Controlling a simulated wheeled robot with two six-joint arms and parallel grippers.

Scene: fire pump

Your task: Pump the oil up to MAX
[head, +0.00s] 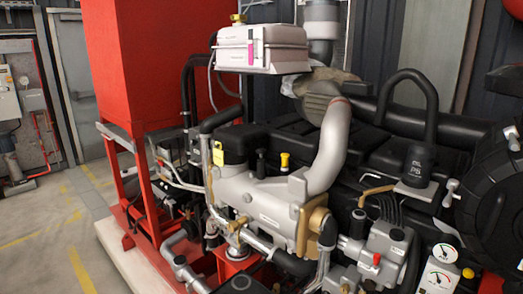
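The fire pump engine (262,202) fills the middle and right of the head view, with a silver-grey block and black covers. No part is clearly marked as the oil pump, and I cannot make out a MAX mark. A yellow-topped cap or dipstick handle (284,160) stands upright on the engine, with a small black-topped one (260,160) left of it. Two round white gauges, an upper one (446,253) and a lower one (437,279), sit at the lower right; their readings are too small to tell. Neither of my grippers is in view.
A tall red tank or cabinet (150,65) stands at the back left on a red frame. A white box (262,47) sits above the engine. A thick grey pipe (331,150) curves down in front. Open floor (50,235) with yellow lines lies at the left.

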